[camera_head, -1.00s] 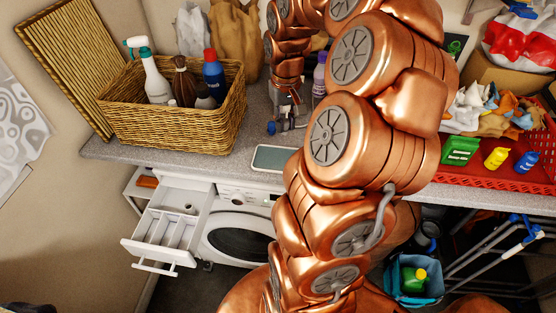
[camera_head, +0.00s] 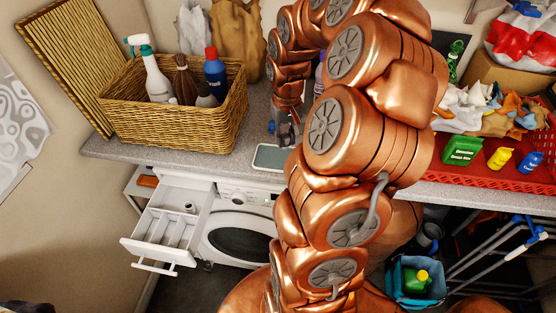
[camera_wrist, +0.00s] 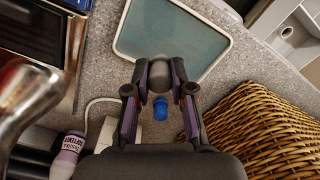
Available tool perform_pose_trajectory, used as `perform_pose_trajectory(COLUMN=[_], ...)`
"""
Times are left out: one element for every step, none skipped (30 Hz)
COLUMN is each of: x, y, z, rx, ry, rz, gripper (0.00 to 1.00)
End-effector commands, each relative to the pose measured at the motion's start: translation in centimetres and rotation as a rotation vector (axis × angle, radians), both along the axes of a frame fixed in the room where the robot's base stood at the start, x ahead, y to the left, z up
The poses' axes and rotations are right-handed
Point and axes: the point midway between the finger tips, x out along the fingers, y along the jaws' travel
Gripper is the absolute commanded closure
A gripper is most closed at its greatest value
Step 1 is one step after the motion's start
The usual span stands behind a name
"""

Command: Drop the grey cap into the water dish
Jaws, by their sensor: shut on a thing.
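A shallow rectangular dish (camera_wrist: 226,43) with a pale rim and a teal surface, seemingly the water dish, lies on the counter just beyond the fingertips. In the head view the dish (camera_head: 257,157) sits at the counter's front edge, partly hidden by my arm. My gripper (camera_head: 288,137) shows there small and dark, just behind the dish. The cap's height above the counter cannot be judged.
A small blue object (camera_wrist: 160,108) shows behind the cap. A wicker basket (camera_head: 170,130) with bottles stands left; a purple-labelled bottle (camera_wrist: 68,155) stands at the other side. A red crate (camera_head: 490,185) is at right. An open drawer (camera_head: 165,232) juts out below the counter.

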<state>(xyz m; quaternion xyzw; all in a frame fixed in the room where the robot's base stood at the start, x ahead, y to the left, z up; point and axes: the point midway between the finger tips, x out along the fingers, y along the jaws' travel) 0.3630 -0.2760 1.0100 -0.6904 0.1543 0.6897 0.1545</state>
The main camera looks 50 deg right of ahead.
Motion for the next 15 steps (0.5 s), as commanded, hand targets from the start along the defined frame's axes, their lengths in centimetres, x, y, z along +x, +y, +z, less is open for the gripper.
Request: perform_pose_trajectory(x=[0.0, 0.0, 0.0, 0.0, 0.0, 0.0, 0.0, -0.01, -0.01, -0.01, 0.0, -0.01, -0.01, -0.01, -0.01], y=[-0.01, -0.01, -0.01, -0.01, -0.01, -0.01, -0.01, 0.0, 0.0, 0.0, 0.0, 0.0, 0.0, 0.0, 0.0], z=[0.01, 0.02, 0.03, 0.03, 0.03, 0.02, 0.02, 0.02, 0.02, 0.02, 0.03, 0.03, 0.03, 0.03, 0.03], rx=[0.0, 0.0, 0.0, 0.0, 0.0, 0.0, 0.0, 0.0, 0.0, 0.0, 0.0, 0.0, 0.0, 0.0, 0.0], ry=[0.0, 0.0, 0.0, 0.0, 0.0, 0.0, 0.0, 0.001, 0.001, 0.001, 0.001, 0.001, 0.001, 0.001, 0.001], rz=[0.0, 0.0, 0.0, 0.0, 0.0, 0.0, 0.0, 0.0, 0.0, 0.0, 0.0, 0.0, 0.0, 0.0, 0.0], gripper=[1.0, 1.0, 1.0, 1.0, 0.76, 0.72, 0.69, 0.66, 0.62, 0.59, 0.55, 0.51, 0.48, 0.48, 0.48])
